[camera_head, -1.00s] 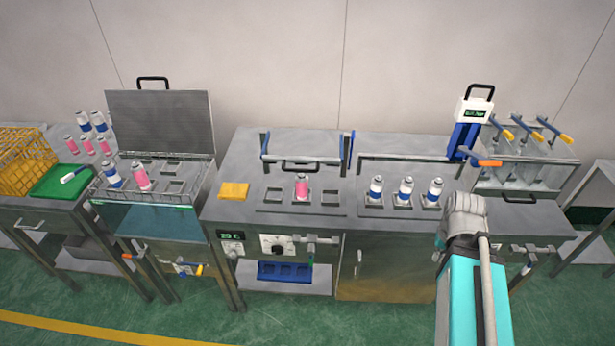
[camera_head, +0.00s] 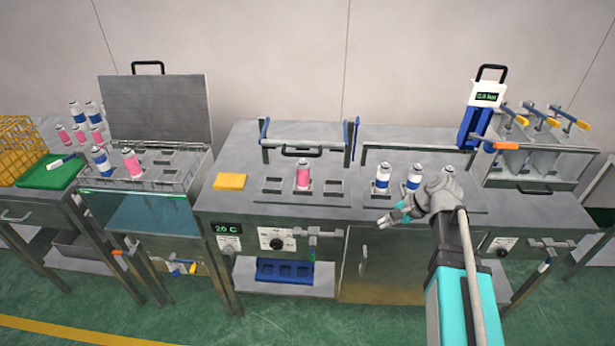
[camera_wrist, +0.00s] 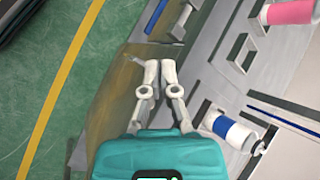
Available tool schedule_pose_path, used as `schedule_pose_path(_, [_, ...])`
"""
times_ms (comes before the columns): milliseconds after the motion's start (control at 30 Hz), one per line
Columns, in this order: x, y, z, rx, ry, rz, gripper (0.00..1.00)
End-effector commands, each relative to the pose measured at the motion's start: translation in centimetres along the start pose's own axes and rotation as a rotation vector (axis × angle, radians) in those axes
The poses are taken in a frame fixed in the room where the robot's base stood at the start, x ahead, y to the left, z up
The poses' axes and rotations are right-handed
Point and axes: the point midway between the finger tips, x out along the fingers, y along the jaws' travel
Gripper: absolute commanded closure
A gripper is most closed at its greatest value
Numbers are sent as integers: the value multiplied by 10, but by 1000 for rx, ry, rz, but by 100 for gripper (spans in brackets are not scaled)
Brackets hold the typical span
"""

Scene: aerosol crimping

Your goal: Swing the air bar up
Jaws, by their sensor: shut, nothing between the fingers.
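A grey bar with a black handle (camera_head: 302,151) spans the back of the middle station between two blue-edged uprights. A second, plain grey bar (camera_head: 412,152) runs behind the blue-and-white cans (camera_head: 383,178) on the right. Neither is labelled, so I cannot tell which is the air bar. My gripper (camera_head: 386,221) is shut and empty, low at the bench's front edge, in front of the cans and apart from both bars. In the wrist view its fingertips (camera_wrist: 158,70) are together over the cabinet front. My wrist partly hides the rightmost can.
A pink can (camera_head: 303,175) stands in the middle station's tray, with empty sockets beside it. A yellow sponge (camera_head: 230,181) lies to its left. A white-and-blue display unit (camera_head: 483,105) and several orange-handled levers stand at right. A lidded basket bath (camera_head: 152,165) is left.

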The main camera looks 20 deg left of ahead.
Motion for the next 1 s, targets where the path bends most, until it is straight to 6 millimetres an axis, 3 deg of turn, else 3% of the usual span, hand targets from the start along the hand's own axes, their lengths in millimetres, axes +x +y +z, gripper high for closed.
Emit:
schedule_pose_path(33, [19, -8, -9, 50, -41, -42, 100])
schedule_pose_path(100, [32, -23, -9, 129, -105, -101, 100])
schedule_pose_path(400, [73, -86, -11, 465, -441, -283, 100])
schedule_pose_path(700, [93, -139, -16, 771, -844, -336, 100])
schedule_pose_path(1000, [92, -167, -20, 937, -1117, -300, 100])
